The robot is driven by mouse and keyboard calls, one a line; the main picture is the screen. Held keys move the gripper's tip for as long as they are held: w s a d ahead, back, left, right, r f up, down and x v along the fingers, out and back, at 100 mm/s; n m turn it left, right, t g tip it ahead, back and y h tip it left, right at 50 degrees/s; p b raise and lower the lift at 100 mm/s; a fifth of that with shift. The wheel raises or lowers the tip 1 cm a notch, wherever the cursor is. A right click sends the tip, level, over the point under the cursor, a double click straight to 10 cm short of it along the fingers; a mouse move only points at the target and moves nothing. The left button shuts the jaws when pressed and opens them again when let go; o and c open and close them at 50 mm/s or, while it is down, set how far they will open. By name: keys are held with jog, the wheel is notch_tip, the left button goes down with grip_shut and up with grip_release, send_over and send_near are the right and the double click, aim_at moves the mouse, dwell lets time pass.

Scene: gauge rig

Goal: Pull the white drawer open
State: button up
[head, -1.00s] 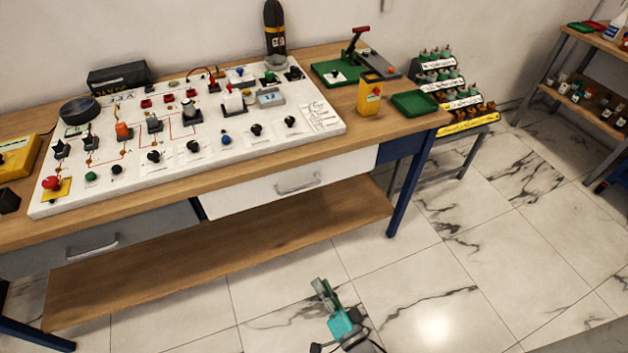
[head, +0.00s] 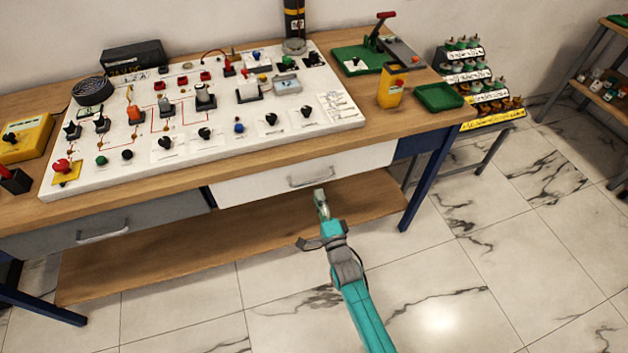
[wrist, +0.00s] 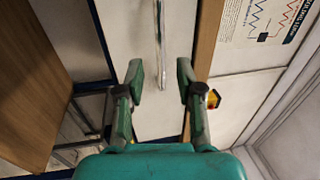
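The white drawer (head: 260,185) sits under the right half of the workbench top and looks shut. My gripper (head: 320,193) is just below and in front of the handle in the head view. In the wrist view my gripper (wrist: 160,75) is open, with nothing between its two fingers. There the handle (wrist: 160,45) runs lengthwise ahead of the gap between the fingertips, against the white drawer front (wrist: 125,45). The fingers look apart from the handle.
The wooden bench top (head: 400,133) overhangs the drawers. A grey drawer (head: 150,222) with its own handle is at the left. A wooden lower shelf (head: 150,265) runs below. A blue bench leg (head: 428,185) stands at the right. The tiled floor in front is clear.

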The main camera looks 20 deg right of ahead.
aim_at(313, 181)
jog(key=w, duration=0.4)
jog(key=w+r, duration=0.1)
jog(key=w, duration=0.1)
jog(key=shift+w, duration=0.2)
jog(key=shift+r, duration=0.1)
jog(key=shift+c, duration=0.3)
grip_shut()
